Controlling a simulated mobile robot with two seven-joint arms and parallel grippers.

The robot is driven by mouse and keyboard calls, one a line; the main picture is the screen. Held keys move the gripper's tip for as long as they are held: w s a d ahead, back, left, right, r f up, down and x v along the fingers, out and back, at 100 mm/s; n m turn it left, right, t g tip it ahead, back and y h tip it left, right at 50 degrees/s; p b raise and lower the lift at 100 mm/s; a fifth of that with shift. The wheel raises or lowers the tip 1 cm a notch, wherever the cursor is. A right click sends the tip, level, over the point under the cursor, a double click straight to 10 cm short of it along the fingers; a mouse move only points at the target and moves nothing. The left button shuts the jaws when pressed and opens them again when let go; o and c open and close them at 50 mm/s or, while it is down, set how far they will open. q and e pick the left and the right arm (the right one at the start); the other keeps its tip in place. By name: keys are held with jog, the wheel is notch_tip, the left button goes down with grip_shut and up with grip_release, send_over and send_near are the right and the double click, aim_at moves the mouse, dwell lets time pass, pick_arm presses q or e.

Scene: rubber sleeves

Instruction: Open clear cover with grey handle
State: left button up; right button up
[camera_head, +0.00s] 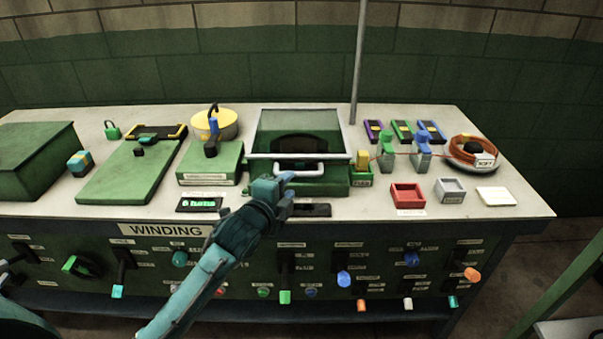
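The clear cover (297,119) with a pale frame sits over a green box (335,187) at the middle of the bench. A dark round thing shows through it. Its grey handle (308,174) runs along the front edge. I cannot tell whether the cover is fully down or slightly raised. My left gripper (287,179) reaches up from the lower left, and its fingertips are at the left part of the handle. They overlap the handle in the picture; whether they are closed around it is too small to tell. My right gripper is out of view.
Left of the cover are a green block with a yellow disc (227,124) and a green board (130,172). Right of it are green and blue clamps (386,150), a red tray (407,195) and a wire coil (472,150). Knobs and levers line the front panel. A thin post (358,70) rises behind.

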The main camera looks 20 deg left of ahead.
aim_at(299, 175)
pick_arm(q)
jog(key=x, duration=0.7)
jog(key=shift+w, duration=0.35)
jog(key=shift+c, duration=0.4)
grip_shut()
